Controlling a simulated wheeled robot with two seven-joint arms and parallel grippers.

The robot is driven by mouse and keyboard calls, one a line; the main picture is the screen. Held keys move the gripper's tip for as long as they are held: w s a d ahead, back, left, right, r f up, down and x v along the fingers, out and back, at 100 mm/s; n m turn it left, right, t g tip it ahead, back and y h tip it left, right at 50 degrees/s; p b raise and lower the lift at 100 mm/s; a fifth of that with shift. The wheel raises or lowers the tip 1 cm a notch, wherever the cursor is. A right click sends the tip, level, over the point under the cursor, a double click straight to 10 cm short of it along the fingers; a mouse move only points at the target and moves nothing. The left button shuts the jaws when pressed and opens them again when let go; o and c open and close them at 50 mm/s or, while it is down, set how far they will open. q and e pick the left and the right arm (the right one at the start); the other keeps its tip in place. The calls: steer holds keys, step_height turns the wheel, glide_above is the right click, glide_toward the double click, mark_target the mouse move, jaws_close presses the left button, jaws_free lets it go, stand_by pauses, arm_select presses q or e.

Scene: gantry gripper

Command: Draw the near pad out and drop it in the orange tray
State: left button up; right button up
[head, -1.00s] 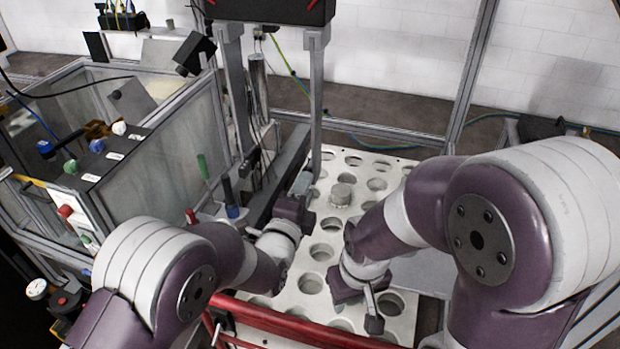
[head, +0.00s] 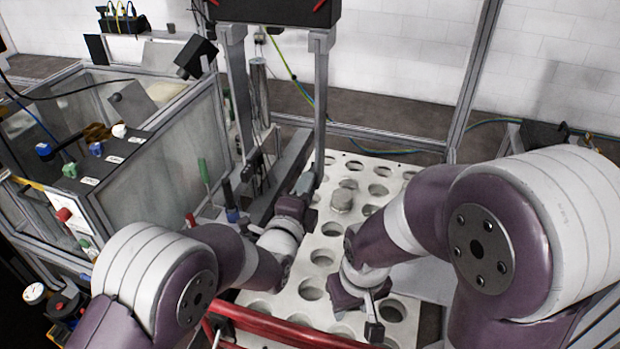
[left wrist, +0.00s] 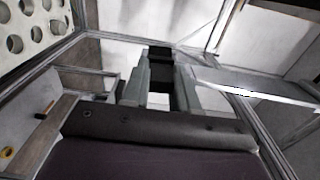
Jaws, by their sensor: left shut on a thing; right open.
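My left gripper (head: 307,180) is low beside the right upright (head: 319,110) of the gantry gripper in the head view. In the left wrist view its two grey fingers (left wrist: 160,72) are shut on a small dark piece (left wrist: 160,54), which appears to be the near pad. I cannot tell from this view whether the pad is still seated in its holder. My right gripper (head: 374,318) is open and empty over the near part of the perforated plate. I see no orange tray in either view.
The white perforated plate (head: 312,290) lies below both arms, with a metal cylinder (head: 341,199) on it. A screwdriver with a green handle (head: 204,170) and other tools stand left of my left gripper. A glass-sided enclosure (head: 165,160) fills the left. Red bars (head: 280,325) cross the front.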

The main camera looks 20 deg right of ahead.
arm_select(q)
steer(key=shift+v, duration=3.45)
jaws_close()
steer(key=shift+f, duration=0.1)
steer(key=v, duration=0.8)
steer(key=shift+p, duration=0.4)
